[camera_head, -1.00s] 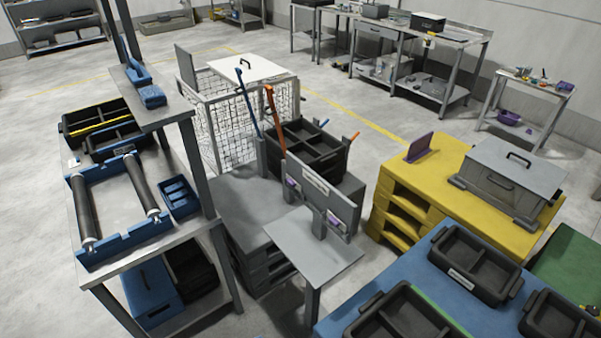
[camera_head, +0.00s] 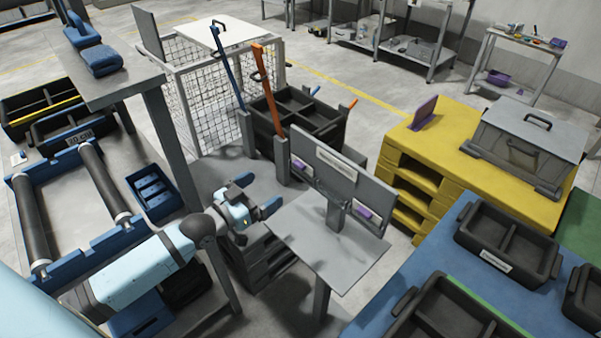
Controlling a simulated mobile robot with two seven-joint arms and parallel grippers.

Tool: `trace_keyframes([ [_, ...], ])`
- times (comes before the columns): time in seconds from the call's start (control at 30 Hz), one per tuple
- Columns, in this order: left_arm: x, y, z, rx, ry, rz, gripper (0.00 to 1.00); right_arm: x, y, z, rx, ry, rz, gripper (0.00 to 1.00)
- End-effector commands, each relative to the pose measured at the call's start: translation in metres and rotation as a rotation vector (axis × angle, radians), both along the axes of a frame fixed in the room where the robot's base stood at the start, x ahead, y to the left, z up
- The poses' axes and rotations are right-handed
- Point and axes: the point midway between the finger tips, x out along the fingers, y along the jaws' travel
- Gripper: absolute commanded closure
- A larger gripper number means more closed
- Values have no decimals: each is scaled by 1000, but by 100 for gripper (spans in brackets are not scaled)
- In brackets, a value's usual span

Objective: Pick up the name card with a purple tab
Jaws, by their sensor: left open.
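Two small cards with purple on them sit on the upright grey panel (camera_head: 345,175): a left card (camera_head: 300,164) and a right card (camera_head: 366,210). Both are too small to read, and I cannot tell which is the name card. A purple upright piece (camera_head: 423,112) stands on the yellow pallet stack. My left gripper (camera_head: 259,194) is open and empty, left of the panel and near the left edge of the small grey table. It is apart from both cards. My right gripper is not in view.
The small grey table (camera_head: 322,245) stands before the panel. Behind it are a black bin (camera_head: 290,115) and long blue and orange handles. The yellow pallet stack (camera_head: 402,150) and blue table (camera_head: 435,230) flank the right; a roller bench (camera_head: 75,160) is left.

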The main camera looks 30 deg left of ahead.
Motion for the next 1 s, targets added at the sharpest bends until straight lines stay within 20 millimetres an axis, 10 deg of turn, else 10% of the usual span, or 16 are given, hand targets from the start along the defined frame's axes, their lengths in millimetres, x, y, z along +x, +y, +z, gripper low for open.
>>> trace_keyframes([
  [1.0,111,-36,-4,0,3,-1,0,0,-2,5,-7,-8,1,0],
])
